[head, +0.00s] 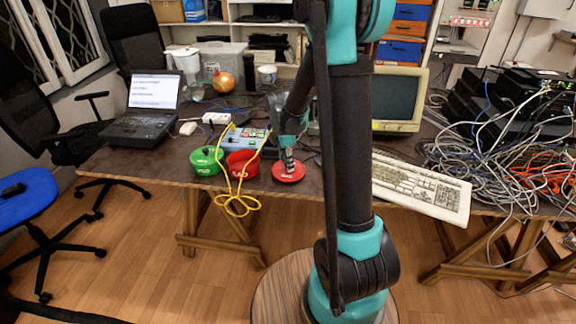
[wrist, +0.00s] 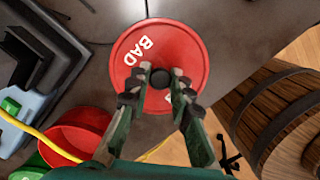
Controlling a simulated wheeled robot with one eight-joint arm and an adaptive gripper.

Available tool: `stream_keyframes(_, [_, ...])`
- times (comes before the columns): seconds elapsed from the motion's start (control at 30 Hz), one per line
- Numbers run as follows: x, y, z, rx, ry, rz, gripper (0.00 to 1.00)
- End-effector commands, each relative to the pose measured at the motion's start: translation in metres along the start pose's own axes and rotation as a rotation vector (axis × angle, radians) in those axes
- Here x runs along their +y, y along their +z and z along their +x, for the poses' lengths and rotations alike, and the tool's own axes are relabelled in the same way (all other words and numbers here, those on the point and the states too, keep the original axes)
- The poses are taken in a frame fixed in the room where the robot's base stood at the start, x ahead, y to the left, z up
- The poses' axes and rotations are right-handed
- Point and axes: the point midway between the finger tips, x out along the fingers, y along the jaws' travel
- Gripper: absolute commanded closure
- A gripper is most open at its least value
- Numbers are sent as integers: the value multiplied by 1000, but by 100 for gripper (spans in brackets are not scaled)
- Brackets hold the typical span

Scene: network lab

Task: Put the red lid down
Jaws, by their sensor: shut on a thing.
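The red lid (head: 289,173), marked BAD in white, is near the table's front edge, right of the red pot. My gripper (head: 288,158) is above it, with its fingers shut on the lid's dark knob. In the wrist view the lid (wrist: 192,42) lies flat below my gripper (wrist: 160,80), and the fingers close around the knob. I cannot tell whether the lid touches the table or hangs just above it. The red pot (head: 241,165) is open on top; its empty-looking inside shows in the wrist view (wrist: 75,135).
A green pot (head: 206,163) stands left of the red pot. A yellow cable (head: 237,205) hangs over the table edge. A switch-like device (head: 246,137) is behind the pots, a keyboard (head: 425,190) to the right. A wooden barrel (wrist: 270,105) stands beside the table edge.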

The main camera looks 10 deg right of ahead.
Motion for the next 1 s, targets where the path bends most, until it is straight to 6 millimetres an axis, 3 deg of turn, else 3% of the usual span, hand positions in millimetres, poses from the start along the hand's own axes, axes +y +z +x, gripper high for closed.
stream_keyframes(0.1, [0, -1, 9, 0, 0, 0, 100])
stream_keyframes(0.47, [0, -2, 12, 0, 0, 0, 100])
stream_keyframes(0.5, [0, -2, 12, 0, 0, 0, 77])
stream_keyframes(0.63, [0, -2, 12, 0, 0, 0, 61])
stream_keyframes(1.0, [0, -1, 9, 0, 0, 0, 59])
